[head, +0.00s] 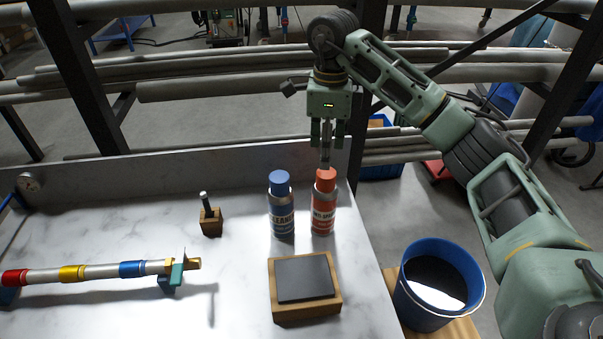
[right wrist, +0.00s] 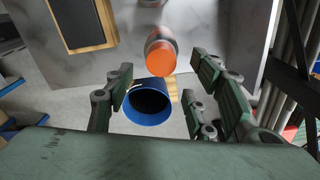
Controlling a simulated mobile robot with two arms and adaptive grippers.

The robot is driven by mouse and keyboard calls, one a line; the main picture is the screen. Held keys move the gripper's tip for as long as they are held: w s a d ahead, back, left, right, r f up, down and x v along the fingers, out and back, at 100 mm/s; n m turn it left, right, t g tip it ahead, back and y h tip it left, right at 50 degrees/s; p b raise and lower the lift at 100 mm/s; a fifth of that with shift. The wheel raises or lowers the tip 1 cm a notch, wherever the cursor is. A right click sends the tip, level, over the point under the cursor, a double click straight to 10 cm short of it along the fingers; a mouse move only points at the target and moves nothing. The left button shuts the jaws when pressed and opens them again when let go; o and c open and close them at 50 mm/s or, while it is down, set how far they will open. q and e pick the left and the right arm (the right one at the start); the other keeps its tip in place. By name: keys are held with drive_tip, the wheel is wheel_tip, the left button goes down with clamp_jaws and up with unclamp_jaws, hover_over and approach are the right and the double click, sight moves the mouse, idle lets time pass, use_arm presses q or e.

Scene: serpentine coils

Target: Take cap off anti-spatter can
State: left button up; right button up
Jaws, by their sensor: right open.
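The anti-spatter can (head: 323,215) stands upright near the right edge of the marble-topped table, with its orange-red cap (head: 325,180) on. My right gripper (head: 326,148) points down just above this cap, open and empty. In the right wrist view, the cap (right wrist: 161,57) shows from above, a little beyond the gap between the spread fingers of my right gripper (right wrist: 163,82). From these views I cannot tell the exact height between fingertips and cap. My left gripper is in neither view.
A blue-capped can (head: 282,210) stands close to the left of the anti-spatter can. A wooden block with a dark pad (head: 304,278) lies in front. A blue bucket (head: 438,318) stands off the table's right side. A small wooden holder (head: 211,224) and a banded tube (head: 100,271) are at left.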

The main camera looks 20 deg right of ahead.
sight(326, 174)
drive_tip(key=shift+s+d+f, duration=0.15)
drive_tip(key=shift+s+f, duration=0.55)
drive_tip(key=shift+f, duration=0.2)
drive_tip(key=shift+f+p, duration=0.3)
drive_tip(key=shift+p, duration=0.1)
drive_tip(key=f+p, duration=0.1)
drive_tip(key=f, duration=0.2)
drive_tip(key=f+p, duration=0.1)
drive_tip(key=shift+w+f+p, duration=0.15)
drive_tip(key=shift+w+p, duration=0.15)
drive_tip(key=shift+w, duration=0.1)
drive_tip(key=shift+f, duration=0.4)
drive_tip(key=shift+c, duration=1)
drive_tip(key=c, duration=0.4)
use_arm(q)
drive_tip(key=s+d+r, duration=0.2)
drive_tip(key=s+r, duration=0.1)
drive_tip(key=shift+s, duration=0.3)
use_arm(e)
drive_tip(key=shift+c, duration=0.7)
